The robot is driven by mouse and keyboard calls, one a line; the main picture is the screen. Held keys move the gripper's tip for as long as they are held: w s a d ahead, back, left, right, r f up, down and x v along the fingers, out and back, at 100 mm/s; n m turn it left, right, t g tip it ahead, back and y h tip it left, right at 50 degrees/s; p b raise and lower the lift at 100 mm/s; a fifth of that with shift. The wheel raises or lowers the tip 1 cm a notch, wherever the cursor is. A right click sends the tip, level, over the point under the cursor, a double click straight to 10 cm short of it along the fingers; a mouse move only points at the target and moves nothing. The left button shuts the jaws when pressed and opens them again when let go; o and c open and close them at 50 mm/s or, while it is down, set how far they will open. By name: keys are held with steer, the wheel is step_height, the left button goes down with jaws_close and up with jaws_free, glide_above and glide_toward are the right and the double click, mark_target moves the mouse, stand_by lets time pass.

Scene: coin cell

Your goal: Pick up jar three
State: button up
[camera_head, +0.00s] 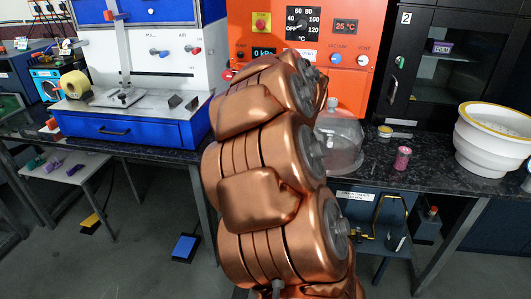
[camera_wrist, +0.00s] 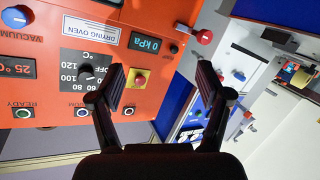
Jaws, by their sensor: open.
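I cannot make out a jar marked three in either view. A small pink-red cylinder with a pale top (camera_head: 402,158), perhaps a jar, stands on the dark bench (camera_head: 440,178) in the head view, right of a clear dome (camera_head: 340,140). A small low round container (camera_head: 385,131) sits behind it. My gripper (camera_wrist: 160,88) is open and empty in the wrist view, its fingers apart in front of the orange drying oven panel (camera_wrist: 130,55). In the head view my copper arm hides the gripper and part of the bench.
A white bucket with a yellow rim (camera_head: 494,140) stands at the right. A black cabinet (camera_head: 440,60) is at the back right. Bench space between cylinder and bucket looks clear.

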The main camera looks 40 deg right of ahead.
steer(key=f+y+b, duration=0.1)
steer(key=f+y, duration=0.1)
steer(key=f, duration=0.4)
steer(key=a+f+n+y+b, duration=0.1)
steer(key=f+y+b, duration=0.1)
steer(key=f, duration=0.4)
steer(key=f+n+y+b, duration=0.1)
steer(key=f+y, duration=0.3)
steer(key=f, duration=0.2)
steer(key=shift+s+a+f, duration=0.2)
steer(key=shift+s+f, duration=0.15)
steer(key=shift+r+b+x, duration=0.15)
steer(key=shift+b+x, duration=0.2)
steer(key=shift+x, duration=1.05)
steer(key=shift+r+b+x, duration=0.2)
steer(key=shift+b+x, duration=0.1)
steer(key=shift+x, duration=1.15)
steer(key=shift+w, duration=0.1)
steer(key=shift+c, duration=0.3)
steer(key=c, duration=1.3)
